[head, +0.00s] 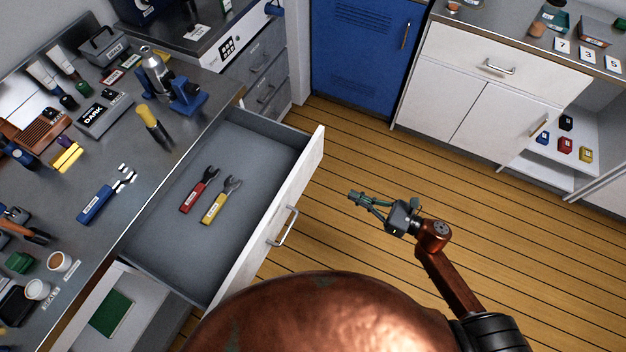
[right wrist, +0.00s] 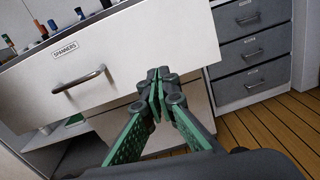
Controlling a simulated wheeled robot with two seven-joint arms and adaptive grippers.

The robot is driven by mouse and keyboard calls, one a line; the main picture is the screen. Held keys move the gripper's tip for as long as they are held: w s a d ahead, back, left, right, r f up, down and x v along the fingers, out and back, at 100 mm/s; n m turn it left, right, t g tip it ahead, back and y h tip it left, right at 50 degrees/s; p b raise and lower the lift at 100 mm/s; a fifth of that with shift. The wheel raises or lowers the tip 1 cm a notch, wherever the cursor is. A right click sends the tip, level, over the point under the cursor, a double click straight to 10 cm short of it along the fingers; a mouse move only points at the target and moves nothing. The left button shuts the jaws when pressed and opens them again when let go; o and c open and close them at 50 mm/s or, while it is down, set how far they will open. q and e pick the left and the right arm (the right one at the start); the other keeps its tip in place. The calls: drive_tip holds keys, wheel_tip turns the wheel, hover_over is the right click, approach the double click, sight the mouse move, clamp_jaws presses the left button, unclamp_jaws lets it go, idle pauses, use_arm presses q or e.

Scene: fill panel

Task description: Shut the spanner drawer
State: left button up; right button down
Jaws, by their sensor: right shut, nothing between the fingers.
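The spanner drawer (head: 240,255) stands pulled out from the workbench at the left in the head view. A red spanner (head: 199,190) and a yellow spanner (head: 221,200) lie inside it. Its front has a bar handle (head: 284,227). In the right wrist view the white drawer front (right wrist: 150,45) carries a label reading SPANNERS, with the handle (right wrist: 79,80) left of my fingers. My right gripper (head: 355,197) is shut and empty, to the right of the drawer front and apart from it in the head view; it also shows in the right wrist view (right wrist: 158,82). My left gripper is out of view.
The workbench top (head: 90,240) holds a blue spanner (head: 107,195), a screwdriver and other tools. An open lower compartment with a green item (head: 110,313) is under the drawer. A blue cabinet (head: 362,60) and white cupboards stand at the back. The wooden floor (head: 340,150) is clear.

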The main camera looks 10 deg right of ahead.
drive_tip(key=a+n, duration=0.1)
approach(304, 177)
drive_tip(key=shift+n+g+y, duration=0.3)
drive_tip(key=shift+y, duration=0.1)
drive_tip(key=x, duration=0.6)
drive_tip(key=shift+w+a+b, duration=0.2)
drive_tip(key=shift+w+b, duration=0.15)
drive_tip(key=shift+w, duration=0.1)
